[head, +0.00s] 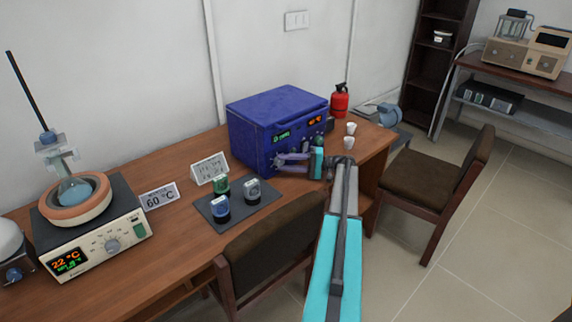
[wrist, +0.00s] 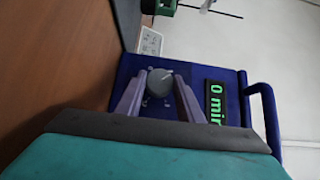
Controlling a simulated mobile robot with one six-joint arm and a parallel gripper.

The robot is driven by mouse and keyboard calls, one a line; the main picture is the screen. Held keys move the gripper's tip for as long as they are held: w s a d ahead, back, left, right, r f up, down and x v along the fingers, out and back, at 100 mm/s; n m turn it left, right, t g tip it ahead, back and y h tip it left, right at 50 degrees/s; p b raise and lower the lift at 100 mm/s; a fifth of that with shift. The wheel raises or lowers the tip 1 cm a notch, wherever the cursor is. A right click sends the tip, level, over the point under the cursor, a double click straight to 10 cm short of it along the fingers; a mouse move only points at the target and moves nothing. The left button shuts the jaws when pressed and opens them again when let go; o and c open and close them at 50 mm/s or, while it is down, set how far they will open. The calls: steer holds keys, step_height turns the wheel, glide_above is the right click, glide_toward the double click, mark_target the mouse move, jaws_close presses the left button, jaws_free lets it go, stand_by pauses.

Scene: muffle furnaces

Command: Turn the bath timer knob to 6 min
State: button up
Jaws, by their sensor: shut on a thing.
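The blue bath (head: 255,130) stands on the bench in the head view. Its front panel also shows in the wrist view (wrist: 198,70), turned sideways. The timer knob (wrist: 160,83) is a round grey dial with a pale pointer line aimed to the upper right of that view. Beside it the green display (wrist: 215,102) reads 0 min. My gripper (wrist: 161,80) is shut on the knob, with a finger on each side. In the head view my gripper (head: 278,161) is at the bath's front and hides the knob.
Left of the bath are a small white sign (head: 210,168) and a dark tray (head: 262,202) with several small lidded containers. White cups (head: 349,142) and a red extinguisher (head: 339,100) stand to the right. A chair (head: 268,255) is at the bench front.

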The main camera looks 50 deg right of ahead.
stand_by(0.5)
steer(key=o, duration=1.1)
steer(key=shift+d, duration=0.15)
